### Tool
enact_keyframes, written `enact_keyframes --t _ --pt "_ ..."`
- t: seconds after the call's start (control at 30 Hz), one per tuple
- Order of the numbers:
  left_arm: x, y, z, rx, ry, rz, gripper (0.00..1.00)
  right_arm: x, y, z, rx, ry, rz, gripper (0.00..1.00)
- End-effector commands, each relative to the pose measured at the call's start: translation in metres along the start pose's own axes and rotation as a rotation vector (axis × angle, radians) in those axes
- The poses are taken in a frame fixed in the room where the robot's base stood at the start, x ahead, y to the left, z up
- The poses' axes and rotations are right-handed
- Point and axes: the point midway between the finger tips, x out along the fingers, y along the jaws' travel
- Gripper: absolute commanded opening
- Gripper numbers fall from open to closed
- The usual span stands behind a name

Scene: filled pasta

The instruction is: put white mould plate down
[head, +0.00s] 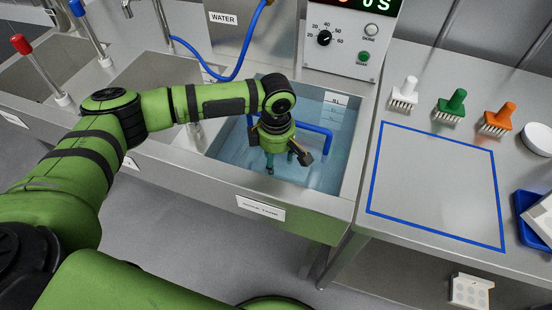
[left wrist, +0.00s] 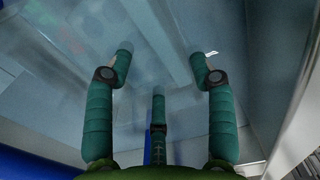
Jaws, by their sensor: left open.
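My left gripper (head: 287,160) reaches down into the water tank (head: 345,195), with its fingers at or below the water. In the left wrist view its fingers (left wrist: 160,58) are spread apart with nothing between them. A pale plate with faint round marks (left wrist: 65,50) shows blurred through the water at the upper left of that view; I cannot tell its colour or whether it is the white mould plate. A small white piece with round hollows (head: 470,292) shows below the right bench's front edge. My right gripper is not in view.
A blue bar (head: 318,130) stands in the tank behind the gripper. On the right bench, a blue outlined square (head: 435,185) is empty. White, green (head: 452,104) and orange brushes stand behind it. A white round thing (head: 538,138) and a blue tray (head: 528,233) lie at right.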

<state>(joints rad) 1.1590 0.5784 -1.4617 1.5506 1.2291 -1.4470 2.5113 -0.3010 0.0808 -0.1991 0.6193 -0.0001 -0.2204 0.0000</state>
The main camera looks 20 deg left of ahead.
Motion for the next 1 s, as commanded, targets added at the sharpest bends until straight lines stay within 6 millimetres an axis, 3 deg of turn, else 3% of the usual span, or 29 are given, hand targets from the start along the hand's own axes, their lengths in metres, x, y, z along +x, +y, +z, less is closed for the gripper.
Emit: enact_keyframes --t 0.07,0.4,0.6,1.0 --pt "-0.006 0.001 0.000 0.001 -0.001 0.005 0.56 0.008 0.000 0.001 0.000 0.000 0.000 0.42" --pt "-0.084 0.001 0.000 0.000 -0.002 0.004 0.56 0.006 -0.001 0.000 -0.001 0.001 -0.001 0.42" --pt "-0.116 0.001 0.000 -0.001 -0.001 0.003 0.56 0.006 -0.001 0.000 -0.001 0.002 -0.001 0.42" --pt "-0.128 0.000 0.000 0.000 0.000 0.000 0.56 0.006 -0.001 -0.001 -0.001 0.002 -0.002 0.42"
